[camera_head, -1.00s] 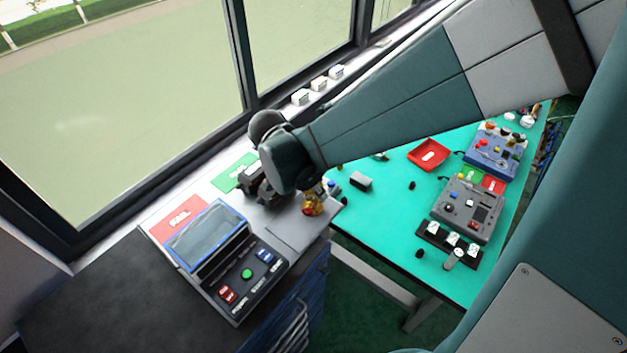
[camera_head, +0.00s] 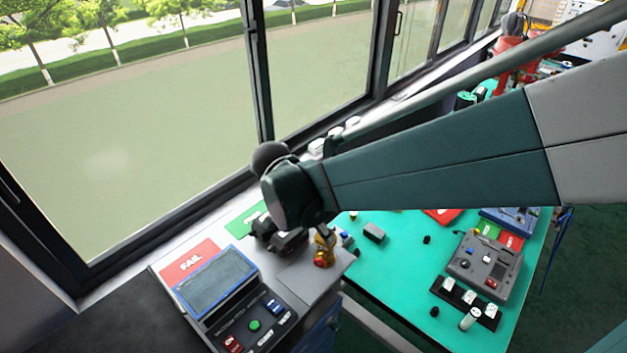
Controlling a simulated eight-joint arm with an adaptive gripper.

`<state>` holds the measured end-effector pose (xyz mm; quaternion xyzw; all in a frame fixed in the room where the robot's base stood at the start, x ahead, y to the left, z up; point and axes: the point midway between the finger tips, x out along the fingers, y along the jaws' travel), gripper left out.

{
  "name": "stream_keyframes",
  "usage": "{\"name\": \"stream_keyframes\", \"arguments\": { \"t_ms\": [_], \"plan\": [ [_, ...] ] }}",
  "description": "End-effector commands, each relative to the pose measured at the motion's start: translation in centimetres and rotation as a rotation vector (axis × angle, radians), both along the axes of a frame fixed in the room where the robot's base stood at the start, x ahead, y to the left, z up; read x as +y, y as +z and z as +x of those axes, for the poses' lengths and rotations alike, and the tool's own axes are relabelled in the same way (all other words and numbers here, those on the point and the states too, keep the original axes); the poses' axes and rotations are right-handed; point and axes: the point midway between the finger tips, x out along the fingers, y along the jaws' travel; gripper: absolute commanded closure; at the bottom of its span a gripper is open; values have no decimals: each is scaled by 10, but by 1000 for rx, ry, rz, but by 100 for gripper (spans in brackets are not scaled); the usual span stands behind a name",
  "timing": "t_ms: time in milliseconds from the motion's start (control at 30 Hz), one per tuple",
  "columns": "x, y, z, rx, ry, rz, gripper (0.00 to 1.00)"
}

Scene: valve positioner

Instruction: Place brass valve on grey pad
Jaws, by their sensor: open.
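The brass valve (camera_head: 324,248), golden with a red part low on its front, appears upright on the grey bench surface, at the far part of the grey pad (camera_head: 308,283). I cannot tell exactly how its base meets the pad. My gripper (camera_head: 287,241), dark and below the rounded green wrist, is open, just left of the valve. A small gap seems to separate them, but contact is hard to judge. The wrist hides part of the area behind the valve.
A tester with a screen (camera_head: 217,283) and coloured buttons stands left of the pad. Red FAIL (camera_head: 190,261) and green (camera_head: 245,219) plates lie behind it. The turquoise table (camera_head: 395,270) at right holds a grey block (camera_head: 374,232) and control box (camera_head: 484,265). Windows rise close behind.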

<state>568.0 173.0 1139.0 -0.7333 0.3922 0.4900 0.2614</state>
Motion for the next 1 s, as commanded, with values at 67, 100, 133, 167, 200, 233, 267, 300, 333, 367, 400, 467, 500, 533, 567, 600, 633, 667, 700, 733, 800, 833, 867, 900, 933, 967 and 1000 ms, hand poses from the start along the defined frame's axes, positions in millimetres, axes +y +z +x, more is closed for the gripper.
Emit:
{"name": "stream_keyframes", "arguments": {
  "t_ms": [67,100,133,167,200,233,267,300,333,367,400,467,500,533,567,600,633,667,700,733,800,833,867,900,933,967,1000],
  "plan": [
    [0,0,0,0,0,0,56],
    [0,0,0,0,0,0,56],
    [0,0,0,0,0,0,56],
    [0,0,0,0,0,0,56],
    [0,0,0,0,0,0,56],
    [0,0,0,0,0,0,56],
    [0,0,0,0,0,0,56],
    [0,0,0,0,0,0,56],
    [0,0,0,0,0,0,56],
    [0,0,0,0,0,0,56],
    [-1,0,0,0,2,1,56],
    [-2,1,0,0,6,2,56],
    [-3,2,-1,1,10,4,56],
    [-4,3,-1,2,15,5,56],
    [-6,4,-1,3,21,6,56],
    [-9,6,-2,5,30,9,56],
    [-11,8,-3,6,38,11,56],
    [-13,9,-4,7,49,13,56],
    [-16,12,-5,9,65,18,56],
    [-19,13,-7,10,78,21,56],
    [-27,19,-9,14,110,28,56],
    [-30,22,-11,14,127,32,56],
    [-34,24,-12,15,145,36,56],
    [-39,27,-15,16,166,41,56],
    [-42,30,-16,16,184,45,56],
    [-46,32,-18,16,203,48,56],
    [-51,36,-21,15,225,51,56]
  ]
}}
